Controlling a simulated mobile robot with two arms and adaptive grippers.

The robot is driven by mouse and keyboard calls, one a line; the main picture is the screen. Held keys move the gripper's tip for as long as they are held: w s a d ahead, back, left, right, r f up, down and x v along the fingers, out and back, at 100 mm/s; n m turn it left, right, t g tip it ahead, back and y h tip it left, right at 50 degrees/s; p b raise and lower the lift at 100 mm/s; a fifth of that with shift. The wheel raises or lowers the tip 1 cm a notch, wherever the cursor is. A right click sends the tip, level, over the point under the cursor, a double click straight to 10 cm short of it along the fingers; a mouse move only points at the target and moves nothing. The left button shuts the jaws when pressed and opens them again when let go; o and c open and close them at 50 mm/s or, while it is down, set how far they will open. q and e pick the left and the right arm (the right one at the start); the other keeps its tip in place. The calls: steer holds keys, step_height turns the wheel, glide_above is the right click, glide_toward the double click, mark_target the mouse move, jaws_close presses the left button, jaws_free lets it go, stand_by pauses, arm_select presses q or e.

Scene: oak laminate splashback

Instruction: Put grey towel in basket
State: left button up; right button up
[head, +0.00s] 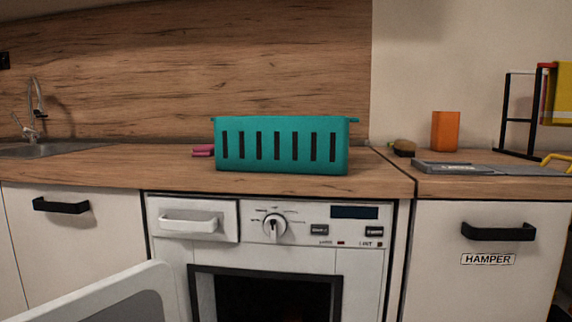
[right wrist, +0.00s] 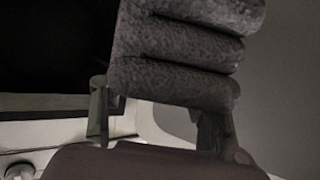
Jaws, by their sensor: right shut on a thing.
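The grey towel (right wrist: 175,65) is folded in thick layers and fills the upper middle of the right wrist view. My right gripper (right wrist: 160,110) is shut on it, with one finger at each side of the towel. Behind the towel is a dark opening with a pale rim. The teal basket (head: 280,146) with dark vertical slots stands upright on the wooden counter in the head view. Its inside is hidden by its front wall. Neither gripper shows in the head view, and my left gripper is in no view.
The washing machine (head: 365,262) under the counter has its door (head: 105,295) swung open to the left. A pink item (head: 203,151) lies left of the basket. An orange box (head: 445,131), a dark rack (head: 507,115) and a grey board (head: 480,169) are on the right counter.

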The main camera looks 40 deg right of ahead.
steer(key=s+a+r+n+y, duration=0.3)
steer(key=s+a, duration=0.4)
steer(key=a, duration=0.5)
steer(key=shift+s+r+n+t+y, duration=0.4)
steer(key=shift+y, duration=0.3)
steer(key=shift+d, duration=0.2)
